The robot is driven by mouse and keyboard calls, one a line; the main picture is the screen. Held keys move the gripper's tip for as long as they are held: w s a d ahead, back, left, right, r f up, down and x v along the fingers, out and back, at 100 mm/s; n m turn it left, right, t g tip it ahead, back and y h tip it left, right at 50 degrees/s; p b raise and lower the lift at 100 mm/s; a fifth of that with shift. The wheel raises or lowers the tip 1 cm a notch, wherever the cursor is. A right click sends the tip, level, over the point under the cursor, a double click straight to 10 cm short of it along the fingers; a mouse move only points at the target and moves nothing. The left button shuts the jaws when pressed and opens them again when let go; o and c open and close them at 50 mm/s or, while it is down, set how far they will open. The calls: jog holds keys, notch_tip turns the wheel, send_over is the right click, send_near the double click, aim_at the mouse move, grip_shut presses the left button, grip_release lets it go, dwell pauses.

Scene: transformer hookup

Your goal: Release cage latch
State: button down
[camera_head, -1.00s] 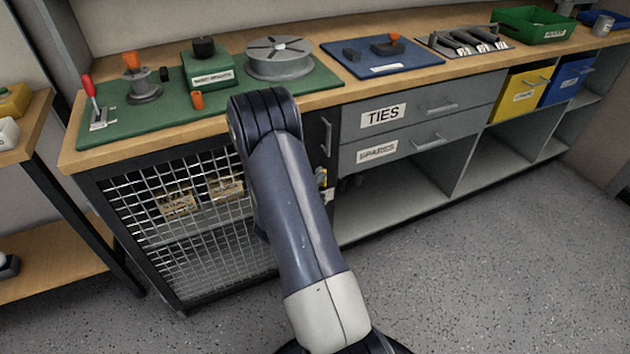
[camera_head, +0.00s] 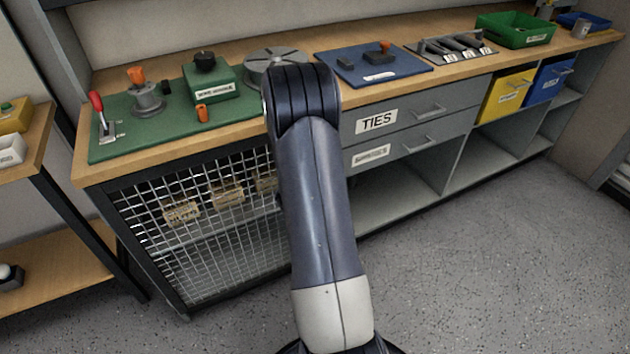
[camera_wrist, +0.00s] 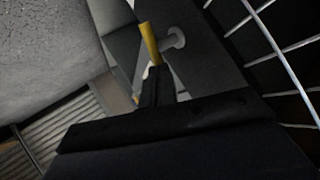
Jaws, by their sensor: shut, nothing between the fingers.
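The wire-mesh cage (camera_head: 215,240) fills the left lower part of the bench, with several tagged boxes behind the mesh. In the wrist view its mesh (camera_wrist: 265,40) is at the right, beside its dark frame. The yellow latch (camera_wrist: 150,42) sits on that frame, next to a round grey knob (camera_wrist: 175,38). My gripper (camera_wrist: 156,75) is shut and empty, its tips just below the yellow latch in the picture. I cannot tell whether they touch it. In the head view my arm hides the latch and the gripper.
The wooden bench top (camera_head: 140,160) carries a green mat (camera_head: 130,130) with a red-handled lever (camera_head: 98,105). Drawers marked TIES (camera_head: 377,121) are right of my arm. A separate shelf (camera_head: 30,135) stands at the left. The grey floor (camera_head: 480,270) in front is clear.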

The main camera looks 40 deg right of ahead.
jog(key=shift+s+d+m+y+p, duration=0.15)
jog(key=shift+d+m+y+p, duration=0.1)
jog(key=shift+d+y, duration=0.45)
jog(key=shift+s+d+m+y+p, duration=0.15)
jog(key=shift+d+m+y+p, duration=0.1)
jog(key=shift+d+y, duration=0.4)
jog(key=shift+a, duration=0.15)
jog(key=shift+r+p, duration=0.75)
jog(key=shift+r, duration=0.05)
jog(key=s+a+r+p, duration=0.4)
jog(key=s+r+p, duration=0.1)
jog(key=r, duration=0.6)
jog(key=shift+s+a, duration=0.4)
jog(key=shift+s, duration=0.5)
